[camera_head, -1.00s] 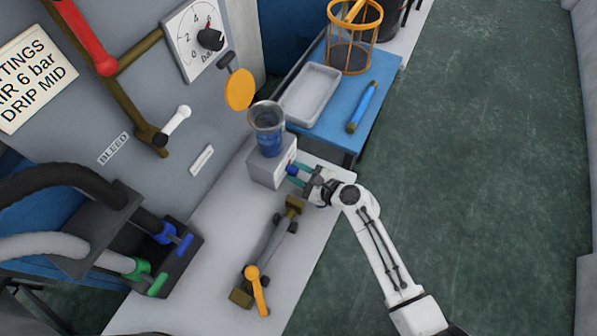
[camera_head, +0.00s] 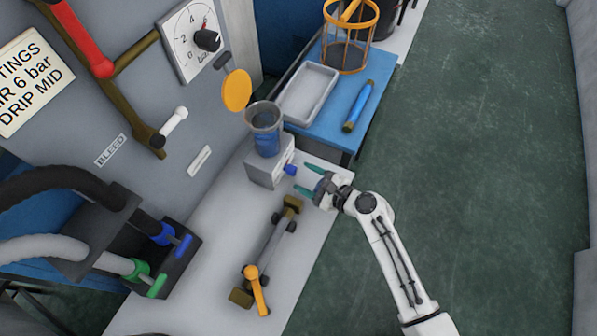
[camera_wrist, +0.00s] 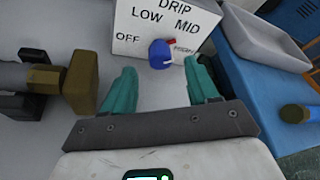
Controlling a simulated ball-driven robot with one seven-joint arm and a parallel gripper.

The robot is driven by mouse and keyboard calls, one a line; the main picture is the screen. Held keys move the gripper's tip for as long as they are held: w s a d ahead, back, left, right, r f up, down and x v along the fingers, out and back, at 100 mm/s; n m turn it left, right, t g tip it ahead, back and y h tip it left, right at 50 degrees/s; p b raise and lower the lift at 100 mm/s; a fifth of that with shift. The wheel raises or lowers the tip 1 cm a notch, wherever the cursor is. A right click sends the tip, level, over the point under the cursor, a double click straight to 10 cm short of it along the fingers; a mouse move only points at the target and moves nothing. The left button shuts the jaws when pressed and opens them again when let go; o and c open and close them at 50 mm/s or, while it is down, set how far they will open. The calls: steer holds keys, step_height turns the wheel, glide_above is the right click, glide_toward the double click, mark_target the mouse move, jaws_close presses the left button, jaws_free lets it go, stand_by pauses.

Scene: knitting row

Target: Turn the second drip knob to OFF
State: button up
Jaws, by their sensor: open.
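The blue drip knob (camera_head: 290,170) is on the side of a small grey box (camera_head: 262,172) under a cup of blue liquid (camera_head: 265,132). In the wrist view the knob (camera_wrist: 160,53) sits on a white face marked OFF, LOW, MID and HIGH. A red mark shows at its upper right, towards HIGH or MID, and a small white mark at its lower right; I cannot tell its exact setting. My gripper (camera_head: 304,178) is open and empty, to the right of the knob and apart from it. Its teal fingers (camera_wrist: 162,73) point at the knob from either side.
A brass-ended pipe piece with an orange lever (camera_head: 256,288) lies on the grey bench near the gripper. A blue table (camera_head: 330,120) with a white tray (camera_head: 308,93) stands behind. A gauge (camera_head: 195,40) and a red handle (camera_head: 85,40) are on the panel. Green floor at right is clear.

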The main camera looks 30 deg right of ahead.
mark_target(290, 169)
steer(key=v, duration=0.6)
steer(key=shift+s+d+r, duration=0.1)
steer(key=shift+s, duration=0.15)
steer(key=shift+w+d+b, duration=0.2)
steer(key=shift+d+b, duration=0.05)
steer(key=shift+b, duration=0.45)
steer(key=shift+w+d+m+g+y+b, duration=0.15)
steer(key=shift+d+m+g+y+b, duration=0.25)
steer(key=shift+y+b, duration=0.1)
steer(key=shift+w+d+r+m+g+y+b, duration=0.2)
steer(key=shift+d+m+g+y+b, duration=0.2)
steer(key=shift+m+g+b, duration=0.15)
steer(key=x, duration=1)
steer(key=shift+w+a+b, duration=0.15)
steer(key=shift+b, duration=0.15)
steer(key=c, duration=1)
